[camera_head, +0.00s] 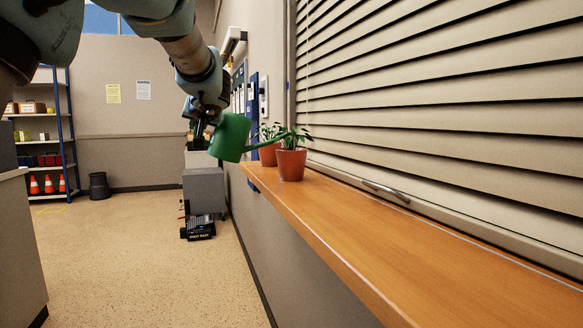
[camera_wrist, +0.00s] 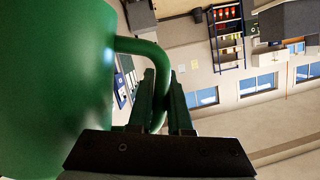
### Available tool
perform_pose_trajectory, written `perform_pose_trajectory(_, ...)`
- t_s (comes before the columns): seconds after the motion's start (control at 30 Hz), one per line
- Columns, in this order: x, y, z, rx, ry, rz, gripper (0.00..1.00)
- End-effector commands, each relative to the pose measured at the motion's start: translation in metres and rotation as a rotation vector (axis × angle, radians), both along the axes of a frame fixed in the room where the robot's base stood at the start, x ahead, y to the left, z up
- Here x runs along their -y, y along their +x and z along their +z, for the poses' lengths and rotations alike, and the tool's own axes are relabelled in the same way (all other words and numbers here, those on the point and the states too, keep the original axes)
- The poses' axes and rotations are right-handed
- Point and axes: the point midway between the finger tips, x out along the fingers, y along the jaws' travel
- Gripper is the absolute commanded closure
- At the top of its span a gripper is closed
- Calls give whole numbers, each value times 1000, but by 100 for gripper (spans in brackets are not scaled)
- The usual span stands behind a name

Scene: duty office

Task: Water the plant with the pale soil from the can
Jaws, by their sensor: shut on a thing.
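A green watering can (camera_head: 230,138) is held in the air beside the far end of the wooden sill, tilted with its spout pointing right. My gripper (camera_head: 203,130) is shut on its handle. In the wrist view the can (camera_wrist: 55,80) fills the left side, and my gripper (camera_wrist: 162,100) has its fingers around the curved handle. A near potted plant (camera_head: 291,164) in a terracotta pot stands on the sill. A second potted plant (camera_head: 268,152) stands behind it, partly hidden by the can and spout. The spout tip is close to the plants' leaves. I cannot tell the soil colours or see water.
The wooden sill (camera_head: 400,235) is clear toward the front, below the closed blinds (camera_head: 440,90) with a metal handle (camera_head: 386,192). A grey cabinet (camera_head: 204,190) and a small dark machine (camera_head: 198,228) stand on the floor beyond. Shelves (camera_head: 48,135) and a black bin (camera_head: 99,186) are farther back.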

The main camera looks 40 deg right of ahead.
Motion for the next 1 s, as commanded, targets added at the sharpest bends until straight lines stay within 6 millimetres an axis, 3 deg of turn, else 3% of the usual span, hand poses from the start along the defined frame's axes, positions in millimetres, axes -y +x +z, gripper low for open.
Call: perform_pose_trajectory(1.0, 1, 0, 11, 22, 31, 0, 100)
